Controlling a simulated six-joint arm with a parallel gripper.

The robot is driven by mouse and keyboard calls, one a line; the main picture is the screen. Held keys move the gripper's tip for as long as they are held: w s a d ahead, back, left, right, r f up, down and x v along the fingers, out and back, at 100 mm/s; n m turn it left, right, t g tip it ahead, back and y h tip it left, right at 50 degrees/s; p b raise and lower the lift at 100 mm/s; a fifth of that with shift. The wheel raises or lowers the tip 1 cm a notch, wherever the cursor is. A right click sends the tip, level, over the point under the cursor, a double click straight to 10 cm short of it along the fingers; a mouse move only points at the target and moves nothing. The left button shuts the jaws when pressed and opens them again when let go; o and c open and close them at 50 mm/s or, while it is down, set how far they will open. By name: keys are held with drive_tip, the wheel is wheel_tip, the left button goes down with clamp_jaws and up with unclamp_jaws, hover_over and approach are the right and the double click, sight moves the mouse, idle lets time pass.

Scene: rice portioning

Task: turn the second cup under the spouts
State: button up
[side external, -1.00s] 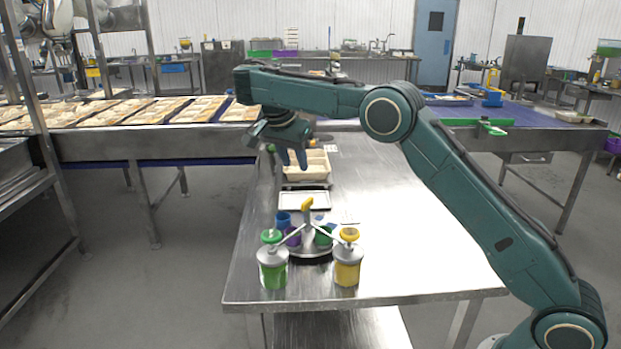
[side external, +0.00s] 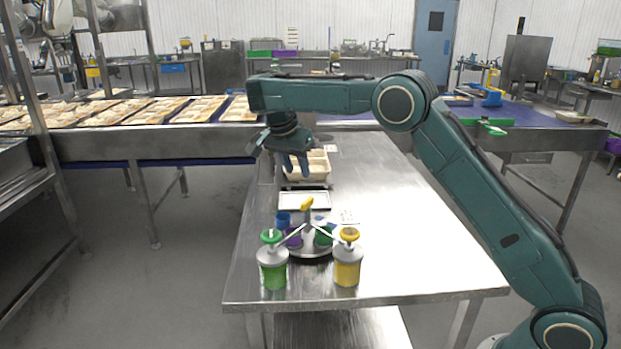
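A round turntable (side external: 318,251) stands near the front of the steel table, with a yellow handle (side external: 307,204) at its middle. It carries a blue cup (side external: 283,219), a purple cup (side external: 293,237) and a green cup (side external: 323,236). In front stand a green pump bottle (side external: 273,272) and a yellow pump bottle (side external: 347,268). Their spouts reach inward over the turntable, near the purple and green cups. My gripper (side external: 295,170) points down in front of the beige tray, behind and above the turntable, touching no cup. Its fingers look apart, with nothing visible between them.
A beige compartment tray (side external: 319,166) sits behind my gripper. A flat white-topped plate (side external: 304,201) lies between it and the turntable. The right part of the steel table (side external: 410,240) is clear. A conveyor with several food trays (side external: 198,110) runs across behind.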

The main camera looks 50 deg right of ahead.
sight(307, 201)
drive_tip(key=shift+x, duration=5.7)
drive_tip(key=shift+a, duration=0.15)
clamp_jaws()
